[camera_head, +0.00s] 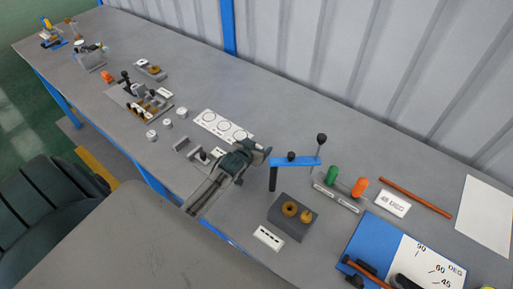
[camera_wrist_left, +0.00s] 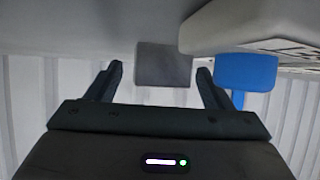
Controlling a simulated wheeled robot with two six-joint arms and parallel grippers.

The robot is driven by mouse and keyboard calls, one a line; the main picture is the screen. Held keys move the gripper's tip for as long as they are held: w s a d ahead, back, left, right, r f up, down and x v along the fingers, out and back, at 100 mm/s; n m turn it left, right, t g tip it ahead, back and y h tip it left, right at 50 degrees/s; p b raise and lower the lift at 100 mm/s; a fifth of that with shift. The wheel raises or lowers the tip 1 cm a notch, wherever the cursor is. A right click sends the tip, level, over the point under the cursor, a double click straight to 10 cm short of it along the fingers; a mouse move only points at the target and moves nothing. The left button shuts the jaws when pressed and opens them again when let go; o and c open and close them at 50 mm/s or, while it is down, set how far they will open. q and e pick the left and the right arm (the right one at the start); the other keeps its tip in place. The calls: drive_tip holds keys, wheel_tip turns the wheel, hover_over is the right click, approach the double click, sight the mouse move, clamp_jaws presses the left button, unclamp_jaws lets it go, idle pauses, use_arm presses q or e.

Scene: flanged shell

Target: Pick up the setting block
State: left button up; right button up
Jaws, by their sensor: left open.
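A plain dark grey block (camera_wrist_left: 163,64), which looks like the setting block, shows in the left wrist view between my left fingers. I cannot pick it out in the head view, where my gripper may hide it. My left gripper (camera_head: 266,165) is low over the middle of the bench in the head view. In the left wrist view its two fingers (camera_wrist_left: 160,78) are apart, one on each side of the block, with gaps. I cannot tell how far beyond the tips the block is. My right gripper is not in view.
A white card with circles (camera_head: 222,125) lies beside my left gripper. A blue lever stand (camera_head: 294,161) and a grey block with brass rings (camera_head: 279,219) stand to its right. In the left wrist view a pale printed piece (camera_wrist_left: 225,30) and a blue part (camera_wrist_left: 245,72) are close by.

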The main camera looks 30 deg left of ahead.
use_arm(q)
drive_tip(key=c, duration=1.2)
drive_tip(key=shift+o, duration=0.2)
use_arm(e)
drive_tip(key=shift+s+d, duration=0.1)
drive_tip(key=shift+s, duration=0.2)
use_arm(q)
drive_tip(key=shift+r, duration=0.1)
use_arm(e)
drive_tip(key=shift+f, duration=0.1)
use_arm(q)
drive_tip(key=shift+r, duration=0.1)
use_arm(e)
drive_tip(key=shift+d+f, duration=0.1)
